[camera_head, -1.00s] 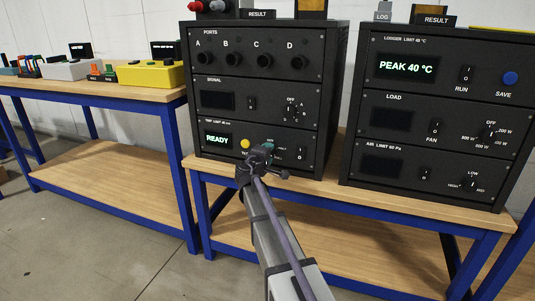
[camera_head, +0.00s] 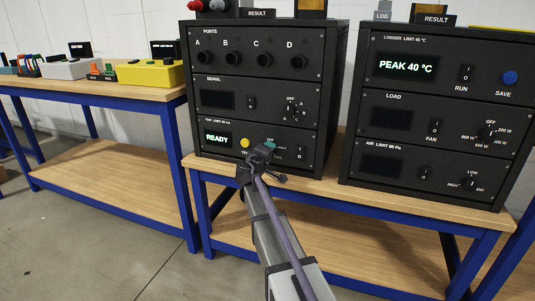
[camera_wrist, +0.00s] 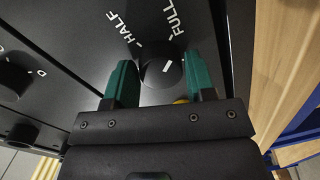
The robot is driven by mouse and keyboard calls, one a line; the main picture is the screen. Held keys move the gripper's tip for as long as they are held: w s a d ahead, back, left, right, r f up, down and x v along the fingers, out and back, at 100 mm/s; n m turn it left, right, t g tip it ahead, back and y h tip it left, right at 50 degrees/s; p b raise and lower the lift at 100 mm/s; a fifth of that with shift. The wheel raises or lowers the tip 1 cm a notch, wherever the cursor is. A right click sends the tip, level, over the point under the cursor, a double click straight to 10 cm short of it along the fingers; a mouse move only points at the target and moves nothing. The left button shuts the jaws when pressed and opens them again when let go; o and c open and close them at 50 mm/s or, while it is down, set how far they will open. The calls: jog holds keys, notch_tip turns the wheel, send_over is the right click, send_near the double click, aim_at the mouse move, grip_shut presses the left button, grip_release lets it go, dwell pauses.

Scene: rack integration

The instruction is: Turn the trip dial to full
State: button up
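The trip dial (camera_wrist: 158,82) is a round black knob with a white mark on the dark panel. In the wrist view its mark points roughly toward the word FULL; HALF is printed to the left. My gripper (camera_wrist: 160,68) has its two green fingers on either side of the dial, close against it, and looks shut on it. In the head view my gripper (camera_head: 268,148) is at the lowest unit of the left rack and hides the dial. The display (camera_head: 217,138) on that unit reads READY.
A yellow button (camera_head: 245,143) is left of my gripper, and a small rocker switch (camera_head: 301,152) is to its right. Signal and port panels are above. A second rack (camera_head: 435,95) stands to the right. The bench edge (camera_head: 215,174) runs just below the rack.

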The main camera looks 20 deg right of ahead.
jog(key=o, duration=0.3)
jog(key=shift+o, duration=0.2)
jog(key=f+v, duration=0.1)
jog(key=v, duration=0.9)
jog(key=shift+s+a+r+p, duration=0.3)
jog(key=shift+r+p, duration=0.15)
jog(key=shift+r, duration=0.05)
